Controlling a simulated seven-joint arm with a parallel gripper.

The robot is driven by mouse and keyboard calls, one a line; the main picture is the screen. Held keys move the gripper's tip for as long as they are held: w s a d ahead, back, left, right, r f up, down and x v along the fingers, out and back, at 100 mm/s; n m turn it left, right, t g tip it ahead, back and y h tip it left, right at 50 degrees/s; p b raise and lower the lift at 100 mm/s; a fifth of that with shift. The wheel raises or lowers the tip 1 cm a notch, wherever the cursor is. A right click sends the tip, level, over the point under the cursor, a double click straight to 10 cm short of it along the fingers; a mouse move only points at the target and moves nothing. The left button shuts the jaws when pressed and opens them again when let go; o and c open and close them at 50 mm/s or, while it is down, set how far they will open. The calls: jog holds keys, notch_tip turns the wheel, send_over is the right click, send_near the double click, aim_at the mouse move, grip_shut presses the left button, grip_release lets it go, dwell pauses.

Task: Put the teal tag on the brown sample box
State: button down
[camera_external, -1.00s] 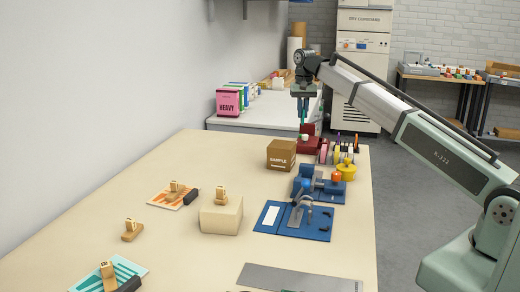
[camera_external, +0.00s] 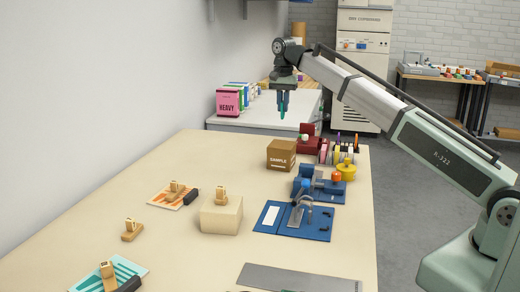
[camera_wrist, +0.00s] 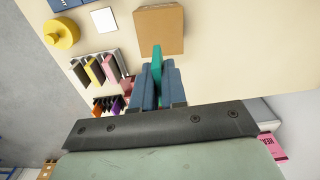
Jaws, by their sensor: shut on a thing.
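The brown sample box (camera_external: 281,155) stands on the table towards its far end, with "SAMPLE" on its front. Its plain top shows in the wrist view (camera_wrist: 159,28). My gripper (camera_external: 283,105) is above the table, over and slightly behind the box, apart from it. It is shut on the teal tag (camera_external: 283,112), which hangs down between the fingers. In the wrist view the tag (camera_wrist: 157,58) sticks out past the blue-grey fingers, its tip over the near edge of the box top in the picture. Part of the tag is hidden by the fingers.
Right of the box stand a red holder (camera_external: 308,142), a rack of coloured items (camera_external: 338,152) and a yellow round container (camera_external: 346,169). Blue fixtures (camera_external: 293,220) and a beige block (camera_external: 221,215) are nearer. The table left of the box is clear.

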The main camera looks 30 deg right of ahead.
jog(key=shift+f, duration=4.9)
jog(key=shift+f, duration=0.15)
jog(key=c, duration=1.2)
grip_release()
jog(key=shift+o, duration=0.2)
notch_tip(320, 180, up, 12)
jog(key=shift+r, duration=0.2)
